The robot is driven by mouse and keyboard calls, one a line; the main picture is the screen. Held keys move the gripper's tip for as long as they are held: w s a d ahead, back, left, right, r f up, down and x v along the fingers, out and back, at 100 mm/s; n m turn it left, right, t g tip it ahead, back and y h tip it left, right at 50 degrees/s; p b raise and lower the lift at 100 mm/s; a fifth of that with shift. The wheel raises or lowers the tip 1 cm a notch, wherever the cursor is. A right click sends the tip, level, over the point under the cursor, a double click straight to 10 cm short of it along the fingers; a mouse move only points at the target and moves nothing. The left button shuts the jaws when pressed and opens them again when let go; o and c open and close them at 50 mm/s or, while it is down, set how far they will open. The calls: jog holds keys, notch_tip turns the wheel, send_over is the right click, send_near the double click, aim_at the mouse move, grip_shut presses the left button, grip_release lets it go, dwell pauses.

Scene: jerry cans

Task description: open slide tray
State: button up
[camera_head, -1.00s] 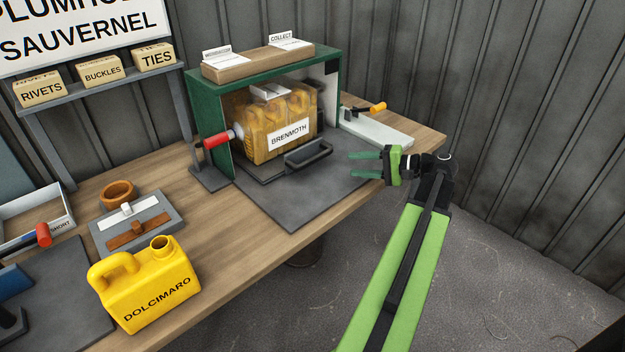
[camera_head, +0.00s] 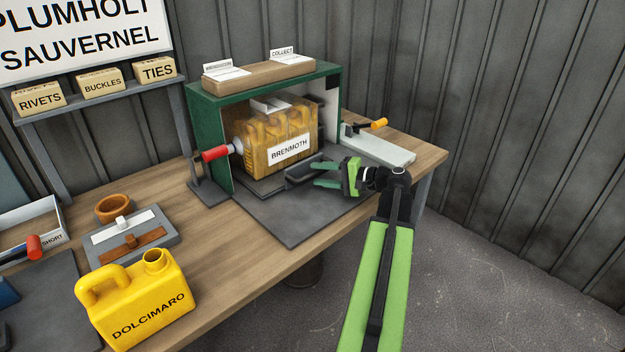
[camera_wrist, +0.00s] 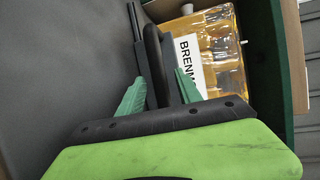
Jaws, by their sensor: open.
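The slide tray (camera_head: 266,186) is a dark grey plate low in the green cabinet (camera_head: 207,110), with amber BRENMOTH jerry cans (camera_head: 265,152) standing on it. Its dark bar handle (camera_head: 300,169) faces the front. My gripper (camera_head: 316,175) is open at the right end of the handle. In the wrist view the handle (camera_wrist: 153,50) runs down between the two green fingers (camera_wrist: 158,90), with a gap visible on the left side. The handle's lower end is partly hidden by my gripper's palm.
A red-handled clamp (camera_head: 215,154) stands at the cabinet's left edge. An orange-handled device on a pale plate (camera_head: 385,149) lies to the right. A yellow DOLCIMARO can (camera_head: 140,305) stands at front left. The grey mat (camera_head: 290,220) before the tray is clear.

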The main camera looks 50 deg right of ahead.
jog(key=shift+x, duration=0.95)
grip_shut()
dwell(0.6)
